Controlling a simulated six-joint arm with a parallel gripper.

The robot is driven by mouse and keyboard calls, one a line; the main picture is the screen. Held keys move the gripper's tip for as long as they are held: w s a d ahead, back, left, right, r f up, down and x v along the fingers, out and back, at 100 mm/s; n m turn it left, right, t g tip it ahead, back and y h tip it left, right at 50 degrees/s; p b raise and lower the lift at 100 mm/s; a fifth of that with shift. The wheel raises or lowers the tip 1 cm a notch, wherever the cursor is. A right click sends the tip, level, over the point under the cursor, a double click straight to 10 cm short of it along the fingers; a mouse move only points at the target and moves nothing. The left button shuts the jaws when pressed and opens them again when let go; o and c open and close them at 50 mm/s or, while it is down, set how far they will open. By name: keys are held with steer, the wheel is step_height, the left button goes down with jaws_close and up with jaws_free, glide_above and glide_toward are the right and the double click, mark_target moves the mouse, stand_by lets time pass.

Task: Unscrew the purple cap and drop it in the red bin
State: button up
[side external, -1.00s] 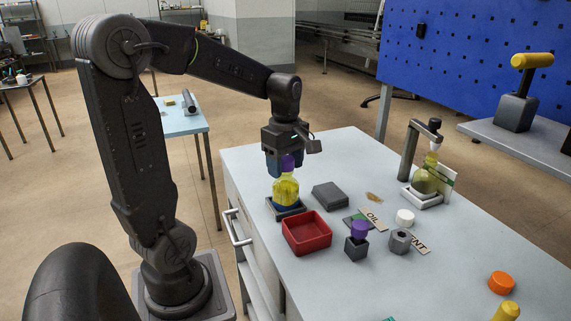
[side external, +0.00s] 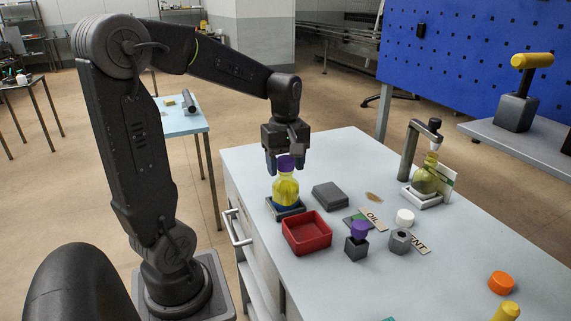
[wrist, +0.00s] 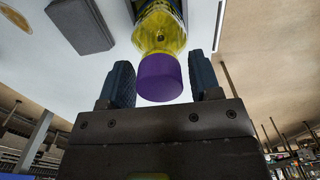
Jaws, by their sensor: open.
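The purple cap (side external: 286,163) sits on top of a yellow bottle (side external: 286,188) with a blue lower part. The bottle stands upright in a dark square holder (side external: 288,212). My gripper (side external: 285,165) is directly above the bottle, pointing down, with its fingers around the cap. In the wrist view the purple cap (wrist: 160,78) lies between my two open fingers (wrist: 163,84), with a gap on each side. The red bin (side external: 307,233) stands on the table just in front of the bottle holder, and its visible inside looks empty.
A dark grey block (side external: 330,195) lies right of the bottle. A second purple-topped piece (side external: 359,231) stands in a dark holder beside a grey hex nut (side external: 400,241). A white cap (side external: 405,216) and an orange cap (side external: 501,282) lie farther right. A dispensing stand (side external: 410,150) is at the back.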

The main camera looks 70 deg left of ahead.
steer(key=shift+m, duration=0.5)
steer(key=shift+m, duration=0.9)
steer(key=shift+m, duration=0.8)
